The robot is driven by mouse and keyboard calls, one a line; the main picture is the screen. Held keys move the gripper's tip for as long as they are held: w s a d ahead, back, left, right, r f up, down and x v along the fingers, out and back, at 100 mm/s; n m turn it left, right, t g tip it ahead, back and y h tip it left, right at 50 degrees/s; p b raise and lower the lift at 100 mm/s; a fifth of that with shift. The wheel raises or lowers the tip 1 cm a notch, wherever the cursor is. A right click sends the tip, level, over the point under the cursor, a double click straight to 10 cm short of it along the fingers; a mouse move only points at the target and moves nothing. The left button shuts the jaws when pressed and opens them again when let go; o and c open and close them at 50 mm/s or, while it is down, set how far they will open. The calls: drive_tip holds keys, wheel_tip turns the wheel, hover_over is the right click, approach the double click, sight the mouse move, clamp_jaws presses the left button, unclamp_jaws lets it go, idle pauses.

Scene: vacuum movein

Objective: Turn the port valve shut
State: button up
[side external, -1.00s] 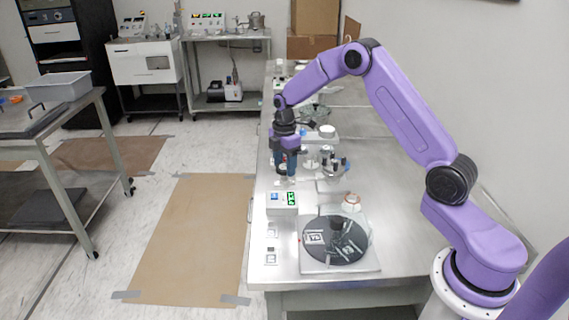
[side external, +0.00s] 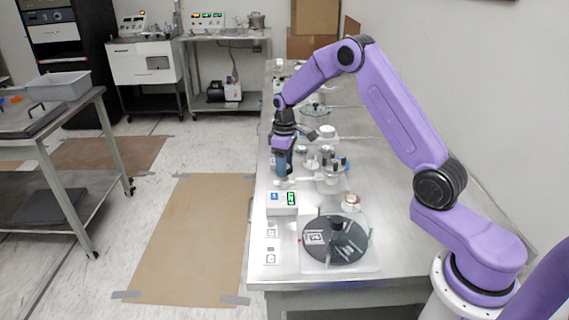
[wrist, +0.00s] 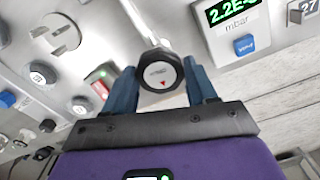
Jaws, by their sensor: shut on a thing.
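The port valve's knob (wrist: 159,72) is black and many-sided, with a white face and a red arrow mark. It sits at the end of a pale tube in the wrist view. My gripper (wrist: 163,84) has its blue fingers on either side of the knob and is shut on it. In the side external view my gripper (side external: 284,174) points down at the left part of the bench, behind the gauge box. The knob is too small and hidden there to make out.
The gauge box (side external: 281,203) has a green display and a blue button; it also shows close by in the wrist view (wrist: 226,40). Other knobs and fittings (wrist: 65,40) lie left of the fingers.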

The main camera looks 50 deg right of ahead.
drive_tip(key=m, duration=0.4)
drive_tip(key=shift+m, duration=0.3)
drive_tip(key=m, duration=0.3)
drive_tip(key=shift+m, duration=0.4)
drive_tip(key=m, duration=0.4)
drive_tip(key=shift+m, duration=2)
drive_tip(key=o, duration=1.1)
drive_tip(key=shift+c, duration=0.2)
wheel_tip(320, 180, up, 18)
drive_tip(key=shift+f, duration=0.25)
drive_tip(key=shift+a, duration=0.1)
